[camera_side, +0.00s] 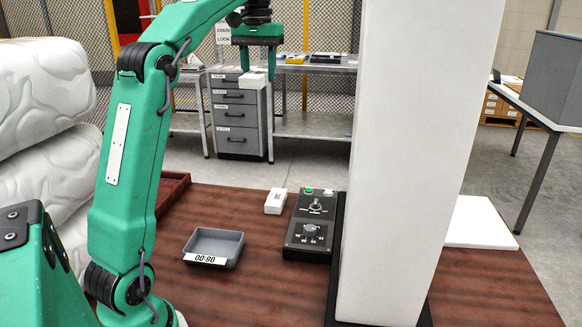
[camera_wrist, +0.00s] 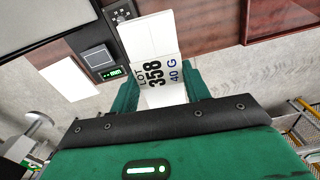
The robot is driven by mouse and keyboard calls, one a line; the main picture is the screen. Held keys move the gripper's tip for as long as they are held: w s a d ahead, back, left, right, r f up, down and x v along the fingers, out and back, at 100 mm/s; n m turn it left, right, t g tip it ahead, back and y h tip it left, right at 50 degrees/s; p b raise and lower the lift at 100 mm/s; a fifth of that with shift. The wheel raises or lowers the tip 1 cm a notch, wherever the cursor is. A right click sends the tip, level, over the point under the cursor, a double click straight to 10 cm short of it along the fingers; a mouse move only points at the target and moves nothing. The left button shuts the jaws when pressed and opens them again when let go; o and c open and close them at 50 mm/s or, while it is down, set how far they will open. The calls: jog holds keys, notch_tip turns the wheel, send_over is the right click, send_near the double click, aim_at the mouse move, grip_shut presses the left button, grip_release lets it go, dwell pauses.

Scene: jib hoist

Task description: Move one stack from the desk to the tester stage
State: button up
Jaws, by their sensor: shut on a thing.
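My gripper (camera_side: 257,68) is raised above the back of the desk in the side view, with its fingers pointing down. It is shut on a white stack (camera_side: 251,79). In the wrist view the held stack (camera_wrist: 158,73) sits between the green fingers and has a label reading "LOT 358 40 G". Another white stack (camera_side: 275,201) lies on the brown desk (camera_side: 270,270), left of the black control box. A dark unit with a square plate and a green display (camera_wrist: 100,60), which looks like the tester stage, shows in the wrist view. I cannot make it out in the side view.
A tall white column (camera_side: 405,150) on a black base blocks much of the right side. The black control box (camera_side: 310,225) with knobs stands beside it. A grey tray (camera_side: 214,246) marked "00-80" is at front left. A white slab (camera_side: 481,222) lies at right.

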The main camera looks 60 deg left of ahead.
jog(key=w+d+f, duration=0.1)
jog(key=d+f, duration=1.2)
jog(key=f, duration=0.4)
jog(key=s+d+f, duration=1)
jog(key=s+f, duration=0.1)
jog(key=f, duration=0.4)
jog(key=shift+s+f+n, duration=0.15)
jog(key=shift+s+n, duration=0.1)
jog(key=shift+n, duration=0.15)
send_over(263, 263)
notch_tip(263, 263, down, 7)
jog(key=shift+d+r, duration=0.1)
jog(key=shift+f, duration=2.1)
